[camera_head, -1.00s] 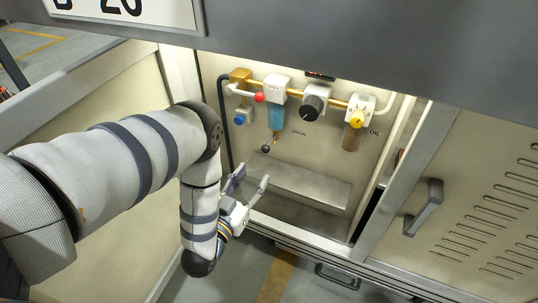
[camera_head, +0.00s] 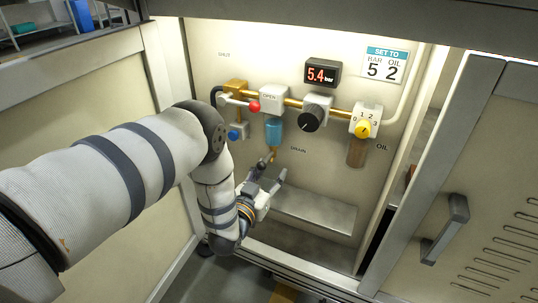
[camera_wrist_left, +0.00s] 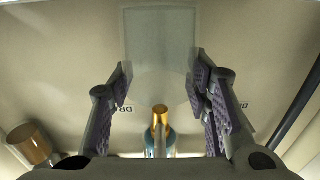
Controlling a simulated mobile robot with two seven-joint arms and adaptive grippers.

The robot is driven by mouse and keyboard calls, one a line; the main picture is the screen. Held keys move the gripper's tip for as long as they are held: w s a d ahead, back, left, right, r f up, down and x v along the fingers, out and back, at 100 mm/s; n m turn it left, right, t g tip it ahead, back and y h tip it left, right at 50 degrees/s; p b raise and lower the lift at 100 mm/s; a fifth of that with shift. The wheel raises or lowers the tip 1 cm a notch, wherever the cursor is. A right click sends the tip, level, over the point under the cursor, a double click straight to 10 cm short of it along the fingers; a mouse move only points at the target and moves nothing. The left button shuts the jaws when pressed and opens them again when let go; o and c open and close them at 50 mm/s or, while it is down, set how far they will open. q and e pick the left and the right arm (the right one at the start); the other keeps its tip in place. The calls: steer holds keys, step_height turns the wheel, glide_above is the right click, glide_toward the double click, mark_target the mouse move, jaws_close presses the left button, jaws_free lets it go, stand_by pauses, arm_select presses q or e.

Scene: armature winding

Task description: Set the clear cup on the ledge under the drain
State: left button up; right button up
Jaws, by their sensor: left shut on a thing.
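My left gripper (camera_head: 268,180) is inside the open cabinet, just below the filter bowl's drain (camera_head: 271,156). In the left wrist view its two fingers (camera_wrist_left: 161,92) stand apart, shut on the clear cup (camera_wrist_left: 160,38), which shows only as a faint see-through shape between and beyond the fingertips. The cup cannot be made out in the head view. The brass drain tip shows in the wrist view (camera_wrist_left: 161,116), between the fingers. The metal ledge (camera_head: 318,212) lies below and right of the gripper; its left end is hidden behind the hand. My right gripper is not in view.
Above are the blue filter bowl (camera_head: 274,131), red-knobbed lever (camera_head: 253,106), black regulator knob (camera_head: 311,118), yellow oil dial (camera_head: 363,128) and a display (camera_head: 322,73) reading 5.4 bar. A door with a handle (camera_head: 445,229) stands at right. The ledge's right part is clear.

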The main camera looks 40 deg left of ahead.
arm_select(q)
steer(key=shift+f, duration=0.2)
steer(key=o, duration=1)
